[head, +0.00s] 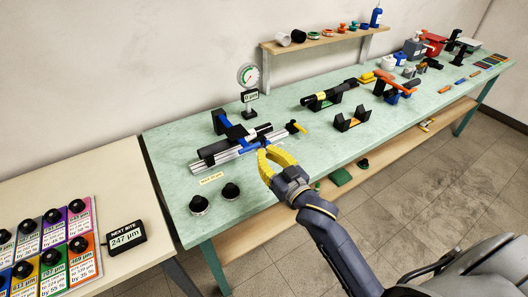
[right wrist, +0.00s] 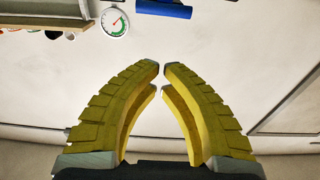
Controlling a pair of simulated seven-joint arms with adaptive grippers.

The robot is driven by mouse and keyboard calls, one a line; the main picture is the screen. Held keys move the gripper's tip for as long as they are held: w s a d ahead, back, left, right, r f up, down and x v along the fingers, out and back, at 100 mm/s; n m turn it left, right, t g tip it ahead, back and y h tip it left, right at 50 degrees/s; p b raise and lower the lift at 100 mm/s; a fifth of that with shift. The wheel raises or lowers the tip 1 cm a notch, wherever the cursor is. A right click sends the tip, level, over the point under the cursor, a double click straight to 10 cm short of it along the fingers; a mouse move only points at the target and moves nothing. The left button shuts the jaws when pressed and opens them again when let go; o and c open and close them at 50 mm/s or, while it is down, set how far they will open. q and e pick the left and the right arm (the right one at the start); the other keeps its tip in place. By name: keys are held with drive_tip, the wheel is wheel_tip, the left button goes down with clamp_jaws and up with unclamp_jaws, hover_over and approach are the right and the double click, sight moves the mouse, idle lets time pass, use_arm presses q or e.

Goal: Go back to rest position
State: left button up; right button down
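My right gripper (head: 264,151) reaches in from the lower right over the front edge of the green table. Its yellow fingers are empty. In the right wrist view its two fingertips (right wrist: 160,67) nearly meet, with only a sliver between them. The fingertips show close to the front right of a fixture with silver rails (head: 226,154), a black roller and blue parts; whether they touch it, I cannot tell. My left gripper is in neither view.
A dial gauge (head: 248,76) stands behind the fixture; it also shows in the right wrist view (right wrist: 115,22). Two black knobs (head: 231,191) are at the table's front left. A cream table (head: 90,185) carries coloured cards and a "247 µm" display (head: 126,237). Floor (head: 440,190) is open at right.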

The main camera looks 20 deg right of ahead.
drive_tip(key=s+d+f+n+g+h, duration=0.1)
drive_tip(key=s+d+f+g+h, duration=0.1)
drive_tip(key=s+f, duration=0.4)
drive_tip(key=s+d+f+n+g+h, duration=0.1)
drive_tip(key=s+d+f+g+h, duration=0.15)
drive_tip(key=f, duration=0.45)
drive_tip(key=s+d+f+n+g+h, duration=0.2)
drive_tip(key=s+d+f+g, duration=0.15)
drive_tip(key=s, duration=0.55)
drive_tip(key=s+d+f+n+g+h, duration=0.1)
drive_tip(key=s+d+f+g+h, duration=0.15)
drive_tip(key=s+f, duration=0.45)
drive_tip(key=s+a+f+g+y, duration=0.1)
drive_tip(key=s+a+f, duration=0.1)
drive_tip(key=f, duration=0.8)
drive_tip(key=s+a+f+g+y, duration=0.1)
drive_tip(key=a+f+y, duration=0.1)
drive_tip(key=f, duration=0.8)
drive_tip(key=s+a+f+g+y, duration=0.1)
drive_tip(key=s+a+f, duration=0.1)
drive_tip(key=f, duration=0.8)
drive_tip(key=s+f+m+g+y, duration=0.1)
drive_tip(key=s+f+m+g, duration=0.2)
drive_tip(key=s+f, duration=1.7)
drive_tip(key=shift+s+d, duration=0.25)
drive_tip(key=shift+s, duration=0.35)
